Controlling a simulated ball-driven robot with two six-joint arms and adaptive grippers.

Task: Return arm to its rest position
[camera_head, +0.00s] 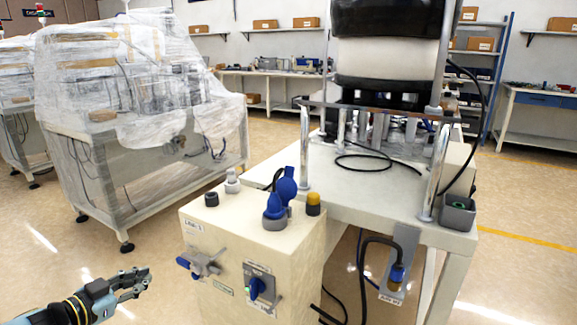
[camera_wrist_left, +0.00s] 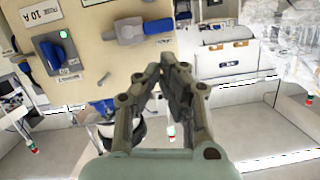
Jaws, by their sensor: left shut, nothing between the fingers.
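My left gripper (camera_head: 133,280) is at the lower left of the head view, above the floor and to the left of the beige control box (camera_head: 228,232). It is shut and empty. The left wrist view shows its fingers (camera_wrist_left: 172,75) meeting, with the box's front panel beyond them. A blue-handled valve (camera_head: 198,264) and a blue rotary switch (camera_head: 259,287) are on the box front. They also show in the left wrist view, the valve handle (camera_wrist_left: 140,29) and the switch (camera_wrist_left: 55,52). The gripper looks apart from both. My right gripper is not in view.
A metal-framed workbench (camera_head: 345,185) with a bowl feeder machine (camera_head: 388,60) stands right of the box. Black cables hang below it. A plastic-wrapped machine (camera_head: 140,90) stands at the left. The floor (camera_head: 60,245) around the left gripper is clear.

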